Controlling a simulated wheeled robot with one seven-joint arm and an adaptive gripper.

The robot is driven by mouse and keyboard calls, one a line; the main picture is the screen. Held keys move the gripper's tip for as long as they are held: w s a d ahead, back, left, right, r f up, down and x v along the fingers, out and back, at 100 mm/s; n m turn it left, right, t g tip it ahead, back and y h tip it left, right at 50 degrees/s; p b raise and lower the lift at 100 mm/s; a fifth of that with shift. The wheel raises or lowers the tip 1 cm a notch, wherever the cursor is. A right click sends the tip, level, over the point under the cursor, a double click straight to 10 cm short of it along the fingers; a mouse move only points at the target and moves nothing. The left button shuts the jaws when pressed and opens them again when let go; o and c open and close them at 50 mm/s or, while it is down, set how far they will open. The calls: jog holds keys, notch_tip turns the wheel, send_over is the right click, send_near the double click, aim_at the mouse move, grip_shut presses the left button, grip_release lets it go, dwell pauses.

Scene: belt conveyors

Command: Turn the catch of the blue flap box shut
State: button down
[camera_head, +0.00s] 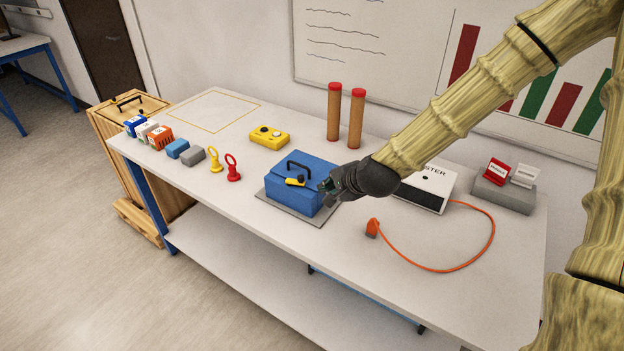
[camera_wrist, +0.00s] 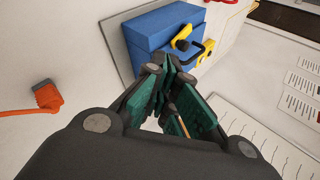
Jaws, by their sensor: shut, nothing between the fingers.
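The blue flap box (camera_head: 297,190) stands on a thin grey plate (camera_head: 272,207) near the middle of the table. It has a black handle (camera_head: 300,166) on top and a yellow catch (camera_head: 294,182) with a dark tip at the front of the lid. My gripper (camera_head: 326,187) is shut and empty at the right side of the box, close to the catch. In the wrist view, the box (camera_wrist: 155,30) and the yellow catch (camera_wrist: 182,37) lie just beyond the shut fingertips (camera_wrist: 168,62). I cannot tell whether the fingers touch the box.
A tester box (camera_head: 425,190) with an orange cable and plug (camera_head: 372,228) stands right of the box. A yellow button box (camera_head: 269,137) and two brown cylinders (camera_head: 334,112) stand behind. Red and yellow rings (camera_head: 233,168) are to the left. The table front is clear.

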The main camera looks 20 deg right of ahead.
aim_at(295, 179)
jog(key=shift+w+a+f+p, duration=0.3)
jog(key=shift+w+f+p, duration=0.45)
jog(key=shift+w, duration=0.75)
jog(key=shift+w+a+f+p, duration=0.3)
jog(key=shift+w+f+p, duration=0.4)
jog(key=shift+w, duration=0.8)
jog(key=shift+w+a+f+p, duration=0.3)
jog(key=shift+w+f+p, duration=0.2)
jog(key=shift+w+f, duration=0.75)
jog(key=shift+w+r, duration=0.25)
jog(key=shift+r, duration=0.05)
